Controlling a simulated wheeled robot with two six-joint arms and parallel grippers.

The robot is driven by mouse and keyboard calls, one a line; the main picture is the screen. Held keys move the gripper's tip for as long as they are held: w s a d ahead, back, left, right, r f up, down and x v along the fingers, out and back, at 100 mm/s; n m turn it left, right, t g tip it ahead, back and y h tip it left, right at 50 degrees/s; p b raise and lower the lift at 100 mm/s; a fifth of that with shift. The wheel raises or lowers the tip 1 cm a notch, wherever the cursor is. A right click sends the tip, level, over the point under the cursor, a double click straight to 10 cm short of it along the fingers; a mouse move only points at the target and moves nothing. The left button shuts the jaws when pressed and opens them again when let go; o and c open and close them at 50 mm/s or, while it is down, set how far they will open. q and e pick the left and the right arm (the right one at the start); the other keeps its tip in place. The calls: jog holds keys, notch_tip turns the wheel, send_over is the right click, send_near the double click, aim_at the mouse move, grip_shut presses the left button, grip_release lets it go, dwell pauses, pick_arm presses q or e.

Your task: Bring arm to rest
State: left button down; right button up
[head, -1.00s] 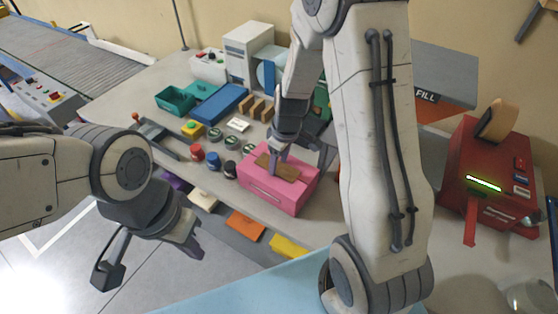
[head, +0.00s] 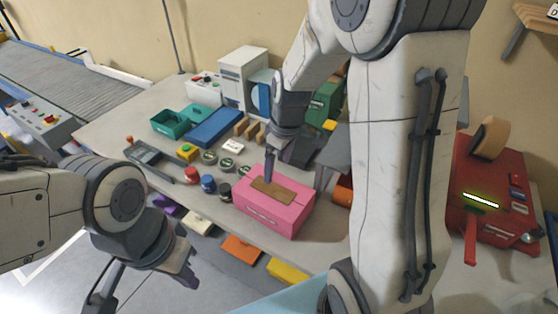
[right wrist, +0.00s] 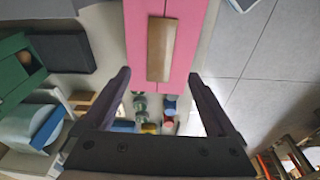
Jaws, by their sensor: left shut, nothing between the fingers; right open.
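My left gripper (head: 187,274) hangs at the lower left of the head view, over the floor in front of the table. It is shut and empty. My right gripper (head: 281,160) points down over the pink box (head: 285,215), which has a brown strip (head: 272,191) on top. In the right wrist view my right gripper (right wrist: 160,80) is open, with its two dark fingers apart and nothing between them. The pink box (right wrist: 187,55) and its brown strip (right wrist: 161,50) lie beyond the fingertips. I cannot tell how large the gap is.
A red machine (head: 490,185) stands at the right. Small jars (head: 208,184), a blue tray (head: 216,128), a teal bin (head: 168,123) and a white machine (head: 243,75) are on the table. A conveyor (head: 70,75) is at the back left. Coloured bins (head: 240,249) sit below the front edge.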

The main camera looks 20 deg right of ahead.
jog(key=s+a+r, duration=0.5)
jog(key=s+a, duration=0.5)
jog(key=a, duration=0.1)
jog(key=s+a+g, duration=0.1)
jog(key=s+a, duration=0.3)
jog(key=s, duration=0.8)
jog(key=shift+s+r+g, duration=0.15)
jog(key=shift+g, duration=0.15)
jog(key=shift+c, duration=0.4)
